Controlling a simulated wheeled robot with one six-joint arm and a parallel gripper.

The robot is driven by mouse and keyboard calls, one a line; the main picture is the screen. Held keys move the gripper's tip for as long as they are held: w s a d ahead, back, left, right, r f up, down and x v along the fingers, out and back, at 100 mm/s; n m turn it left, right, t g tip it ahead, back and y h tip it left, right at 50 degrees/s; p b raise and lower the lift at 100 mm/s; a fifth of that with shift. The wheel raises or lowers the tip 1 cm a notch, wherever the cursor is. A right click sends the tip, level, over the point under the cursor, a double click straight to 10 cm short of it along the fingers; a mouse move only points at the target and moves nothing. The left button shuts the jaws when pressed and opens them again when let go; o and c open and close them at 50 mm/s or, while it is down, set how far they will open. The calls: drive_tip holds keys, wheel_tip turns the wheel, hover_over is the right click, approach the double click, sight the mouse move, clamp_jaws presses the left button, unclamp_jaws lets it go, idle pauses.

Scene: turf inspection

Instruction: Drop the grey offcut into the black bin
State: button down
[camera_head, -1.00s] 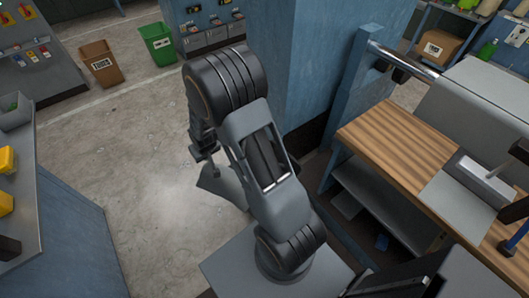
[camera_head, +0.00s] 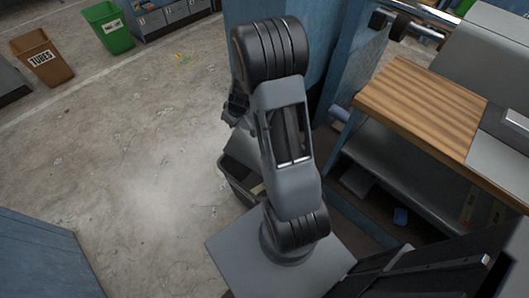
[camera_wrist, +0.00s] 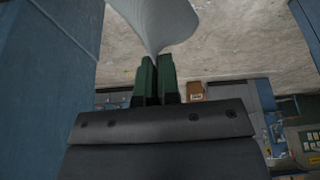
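The grey offcut, a curved sheet, shows large at the top of the wrist view (camera_wrist: 155,20). My gripper (camera_wrist: 154,62), with green fingers, is shut on its narrow end. In the head view the offcut (camera_head: 243,148) shows partly behind my arm, which hides much of it and the fingertips. A black bin (camera_head: 236,182) stands on the floor just beside my base, partly hidden by my arm. In the head view the offcut overlaps the bin's far rim; I cannot tell its height above it. Something pale yellowish lies in the bin.
A brown TUBES bin (camera_head: 42,58) and a green bin (camera_head: 108,27) stand far left. A wood-topped bench (camera_head: 425,105) with a lower shelf is at right. A blue cabinet (camera_head: 40,255) is at lower left. The concrete floor (camera_head: 130,150) at left is clear.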

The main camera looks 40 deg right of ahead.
drive_tip(key=d+f+n+b, duration=0.2)
drive_tip(key=d+f+b, duration=0.2)
drive_tip(key=f+b, duration=0.5)
drive_tip(key=s+d+f+n+y+b, duration=0.1)
drive_tip(key=d+f+b, duration=0.4)
drive_tip(key=f+b, duration=0.5)
drive_tip(key=s+d+f+n+g+y+b, duration=0.1)
drive_tip(key=d+f+n+b, duration=0.2)
drive_tip(key=f+b, duration=0.7)
drive_tip(key=shift+d+f+n, duration=0.3)
drive_tip(key=shift+d+f, duration=0.25)
drive_tip(key=shift+d, duration=0.7)
drive_tip(key=c, duration=1.8)
unclamp_jaws()
drive_tip(key=o, duration=0.5)
drive_tip(key=shift+o, duration=0.6)
drive_tip(key=o, duration=0.5)
drive_tip(key=shift+o, duration=0.6)
